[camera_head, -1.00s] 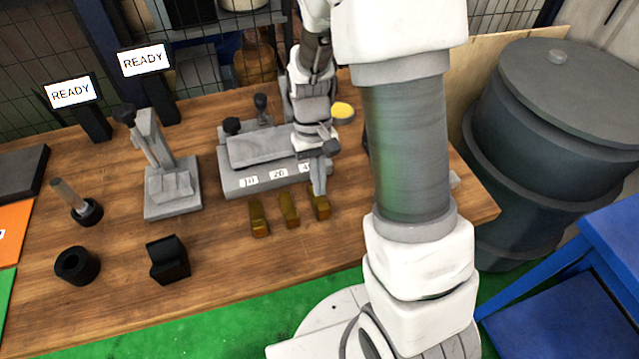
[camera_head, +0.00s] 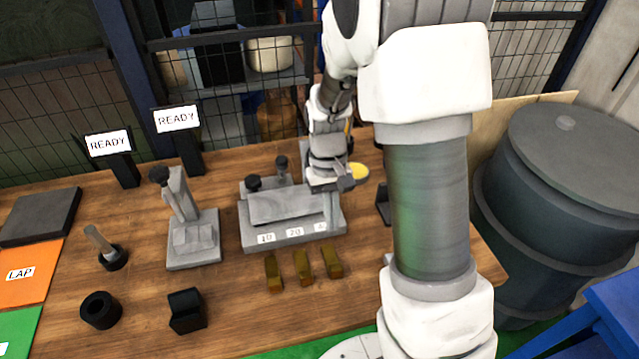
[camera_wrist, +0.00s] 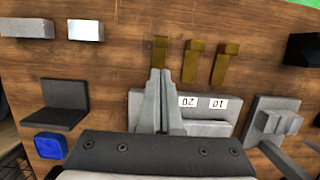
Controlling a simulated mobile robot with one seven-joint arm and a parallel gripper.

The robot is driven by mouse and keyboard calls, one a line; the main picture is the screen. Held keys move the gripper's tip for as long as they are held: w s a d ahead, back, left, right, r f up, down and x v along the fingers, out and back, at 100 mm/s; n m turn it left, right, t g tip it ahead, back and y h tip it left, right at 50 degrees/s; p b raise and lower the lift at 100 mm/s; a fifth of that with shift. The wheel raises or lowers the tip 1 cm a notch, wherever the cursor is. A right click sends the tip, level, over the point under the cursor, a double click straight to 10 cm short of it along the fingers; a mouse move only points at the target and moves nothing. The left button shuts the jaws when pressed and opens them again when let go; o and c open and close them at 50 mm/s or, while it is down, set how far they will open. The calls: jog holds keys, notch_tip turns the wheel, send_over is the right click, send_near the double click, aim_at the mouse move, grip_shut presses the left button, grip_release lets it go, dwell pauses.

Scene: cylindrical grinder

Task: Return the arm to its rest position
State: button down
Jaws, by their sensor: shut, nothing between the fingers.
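My arm rises on the right of the head view and reaches over the bench. My gripper (camera_head: 333,190) is above the right end of the grey grinder fixture (camera_head: 262,237), apart from the brass pieces. In the wrist view my gripper's fingers (camera_wrist: 158,75) are together with nothing between them. They overlap the fixture labelled 10 and 20 (camera_wrist: 215,127) and the lower end of a brass piece (camera_wrist: 160,48) in the picture. The fingertips are partly hard to make out in the head view.
Several brass pieces (camera_head: 304,265) lie before the fixture. A grey stand (camera_head: 193,243), a black ring (camera_head: 101,310), a black block (camera_head: 187,311) and two READY screens (camera_head: 178,119) are to the left. A large drum (camera_head: 560,220) stands at the right. The front bench is partly clear.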

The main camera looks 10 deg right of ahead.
jog(key=s+r+t, duration=0.4)
jog(key=s+r, duration=0.2)
jog(key=r, duration=0.4)
jog(key=s+r+t, duration=0.4)
jog(key=s+r, duration=0.3)
jog(key=r, duration=0.4)
jog(key=shift+a+r, duration=0.15)
jog(key=shift+r, duration=0.15)
